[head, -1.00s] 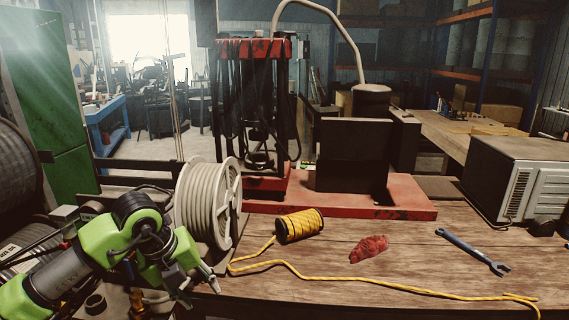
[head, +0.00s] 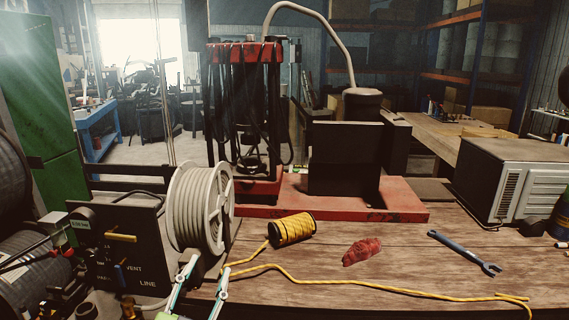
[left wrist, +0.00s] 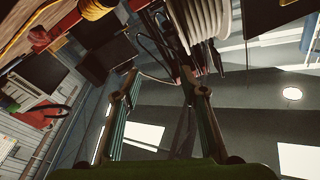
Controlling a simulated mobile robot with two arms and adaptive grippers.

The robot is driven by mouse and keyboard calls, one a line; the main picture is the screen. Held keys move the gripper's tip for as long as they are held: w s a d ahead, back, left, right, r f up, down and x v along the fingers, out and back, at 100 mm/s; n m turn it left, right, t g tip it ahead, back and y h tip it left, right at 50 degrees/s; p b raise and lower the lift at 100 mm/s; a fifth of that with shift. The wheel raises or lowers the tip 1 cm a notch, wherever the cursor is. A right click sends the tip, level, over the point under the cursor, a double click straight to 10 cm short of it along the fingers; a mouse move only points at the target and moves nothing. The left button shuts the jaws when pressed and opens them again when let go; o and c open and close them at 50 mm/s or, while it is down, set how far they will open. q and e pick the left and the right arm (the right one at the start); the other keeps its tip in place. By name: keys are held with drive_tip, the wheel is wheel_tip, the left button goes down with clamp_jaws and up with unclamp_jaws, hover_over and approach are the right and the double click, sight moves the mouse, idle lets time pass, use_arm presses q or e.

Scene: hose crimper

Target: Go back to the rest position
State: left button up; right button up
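My left gripper (head: 205,271) shows at the bottom of the head view, in front of the bench edge and below the white hose reel (head: 201,207). Its two fingers point up and stand apart with nothing between them. The left wrist view also shows the open, empty fingers (left wrist: 160,82), with the white reel (left wrist: 208,18) beyond them at the top. The hose crimper, with its red base (head: 395,205) and dark upright block (head: 344,158), stands on the bench. My right gripper is in neither view.
A black valve panel (head: 125,247) stands left of the gripper. On the wooden bench lie a yellow rope spool (head: 292,229) with loose rope, a red rag (head: 362,251) and a blue wrench (head: 465,254). A grey machine (head: 520,185) stands at right.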

use_arm(q)
drive_tip(key=s+a+f+n+g+y, duration=0.2)
drive_tip(key=a+f, duration=0.1)
drive_tip(key=f, duration=0.3)
drive_tip(key=s+a+f+n+g+y, duration=0.1)
drive_tip(key=s+a+f+g, duration=0.15)
drive_tip(key=f, duration=0.35)
drive_tip(key=s+f+n+g, duration=0.1)
drive_tip(key=s+f+g, duration=0.5)
drive_tip(key=s+f, duration=0.45)
drive_tip(key=s+f+g, duration=0.6)
drive_tip(key=s+f, duration=0.2)
drive_tip(key=s, duration=0.6)
wheel_tip(320, 180, down, 25)
drive_tip(key=s, duration=0.1)
drive_tip(key=s+a+f+g, duration=0.2)
drive_tip(key=s+f, duration=1.5)
drive_tip(key=shift+s+a+f+h, duration=0.15)
drive_tip(key=shift+s+a+h, duration=0.15)
drive_tip(key=shift+s+a, duration=0.05)
drive_tip(key=c, duration=0.3)
drive_tip(key=shift+s, duration=0.1)
